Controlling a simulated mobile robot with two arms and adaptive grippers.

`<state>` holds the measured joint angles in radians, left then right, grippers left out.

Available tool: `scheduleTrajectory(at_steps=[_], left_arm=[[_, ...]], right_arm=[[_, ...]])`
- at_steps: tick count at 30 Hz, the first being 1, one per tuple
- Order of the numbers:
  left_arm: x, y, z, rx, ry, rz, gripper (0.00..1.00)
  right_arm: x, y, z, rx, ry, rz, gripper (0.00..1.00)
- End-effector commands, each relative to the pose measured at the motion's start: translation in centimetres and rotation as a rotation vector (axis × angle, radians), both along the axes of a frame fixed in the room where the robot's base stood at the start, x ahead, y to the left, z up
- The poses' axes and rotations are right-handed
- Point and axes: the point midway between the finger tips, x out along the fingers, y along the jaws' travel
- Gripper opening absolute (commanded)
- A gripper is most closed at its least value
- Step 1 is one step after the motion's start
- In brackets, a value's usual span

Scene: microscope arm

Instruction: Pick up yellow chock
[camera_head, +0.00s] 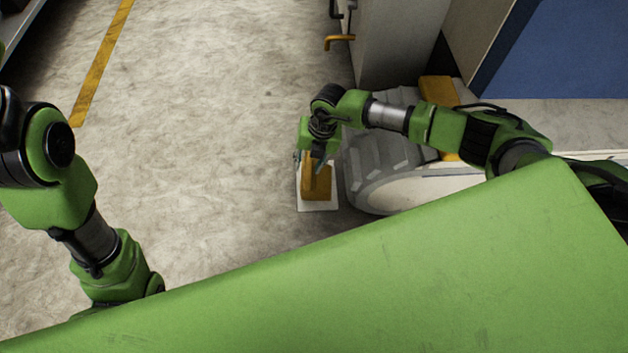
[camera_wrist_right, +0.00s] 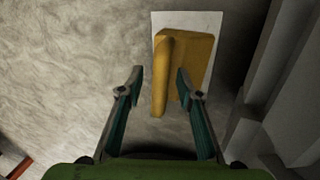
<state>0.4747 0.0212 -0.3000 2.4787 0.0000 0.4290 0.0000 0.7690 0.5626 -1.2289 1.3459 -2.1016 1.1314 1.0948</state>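The yellow chock (camera_head: 318,186) rests on a white plate (camera_head: 318,207) on the floor, beside the large grey wheel. In the right wrist view the chock (camera_wrist_right: 187,52) shows an upright yellow bar at its near side, and the white plate (camera_wrist_right: 208,20) shows behind it. My right gripper (camera_head: 310,163) is right at the chock. In the right wrist view its fingers (camera_wrist_right: 159,76) are apart, one on each side of the bar, with gaps visible; the right finger is close to the chock's body. My left arm is at the left; its gripper is out of view.
A grey wheel (camera_head: 376,166) stands just right of the chock. Another yellow block (camera_head: 438,91) is behind the wheel. A grey cabinet (camera_head: 400,40) with a yellow handle (camera_head: 339,40) stands beyond. The floor (camera_head: 200,120) to the left is clear.

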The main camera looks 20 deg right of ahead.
Motion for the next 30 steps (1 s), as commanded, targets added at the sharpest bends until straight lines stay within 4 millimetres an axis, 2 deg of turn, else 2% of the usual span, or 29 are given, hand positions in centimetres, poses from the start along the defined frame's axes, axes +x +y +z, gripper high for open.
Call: scheduleTrajectory(at_steps=[7, 8, 11, 12, 25, 30], left_arm=[[-0.1, 0.0, 0.1, 0.0, -0.003, 0.0, 0.4], [-0.1, 0.0, 0.1, 0.0, -0.003, 0.0, 0.4], [-0.1, 0.0, 0.1, 0.0, -0.003, 0.0, 0.4], [-0.1, 0.0, 0.1, 0.0, -0.004, 0.0, 0.4], [-0.2, 0.0, 0.2, 0.0, -0.005, -0.001, 0.4], [-0.1, 0.0, 0.6, -0.003, -0.003, -0.002, 0.4]], right_arm=[[0.0, 0.0, 0.0, 0.0, 0.0, 0.0, 0.33], [0.0, 0.0, 0.0, 0.0, 0.0, 0.0, 0.28], [0.0, 0.0, 0.0, 0.0, 0.0, 0.0, 0.02], [0.0, 0.0, 0.0, 0.0, 0.0, 0.0, 0.0], [0.2, 0.1, 0.3, 0.003, -0.004, 0.0, 0.0], [0.2, 0.1, 1.2, 0.002, -0.004, -0.001, 0.0]])
